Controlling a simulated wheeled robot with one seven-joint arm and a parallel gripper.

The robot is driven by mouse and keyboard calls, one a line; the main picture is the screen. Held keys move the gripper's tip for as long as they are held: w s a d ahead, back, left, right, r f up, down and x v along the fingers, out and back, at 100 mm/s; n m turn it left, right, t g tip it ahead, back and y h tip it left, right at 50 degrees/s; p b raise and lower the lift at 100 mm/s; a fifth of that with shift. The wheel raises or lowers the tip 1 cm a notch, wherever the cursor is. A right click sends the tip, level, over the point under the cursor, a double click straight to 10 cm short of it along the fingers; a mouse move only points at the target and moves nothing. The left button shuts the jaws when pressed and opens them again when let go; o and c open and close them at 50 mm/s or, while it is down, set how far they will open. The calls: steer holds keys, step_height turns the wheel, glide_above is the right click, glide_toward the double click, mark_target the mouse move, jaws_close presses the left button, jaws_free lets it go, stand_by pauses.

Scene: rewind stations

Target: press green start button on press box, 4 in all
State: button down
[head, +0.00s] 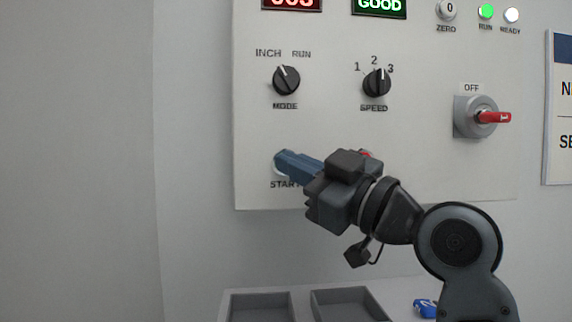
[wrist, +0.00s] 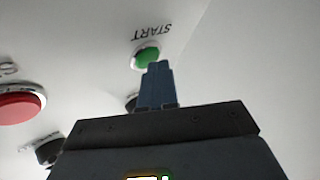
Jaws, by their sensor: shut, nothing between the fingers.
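The press box (head: 330,125) is a pale wall panel with dials, displays and buttons. Its green start button (wrist: 147,56) shows in the wrist view, in a pale ring under the upside-down START label. In the head view my gripper (head: 280,160) covers the button, and only part of the START label shows below. My gripper's blue fingers (wrist: 157,66) are shut and empty. Their tips overlap the lower edge of the button in the wrist view; I cannot tell whether they touch it.
A red button (wrist: 20,103) sits beside the start button. The MODE dial (head: 286,81), SPEED dial (head: 376,83) and red-handled OFF switch (head: 485,117) are above. The RUN lamp (head: 486,12) glows green. Grey trays (head: 305,292) and a blue item (head: 425,308) are below.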

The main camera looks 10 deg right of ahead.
stand_by(0.4)
steer(key=shift+s, duration=0.75)
steer(key=shift+s, duration=0.1)
steer(key=s, duration=0.4)
steer(key=shift+s, duration=0.4)
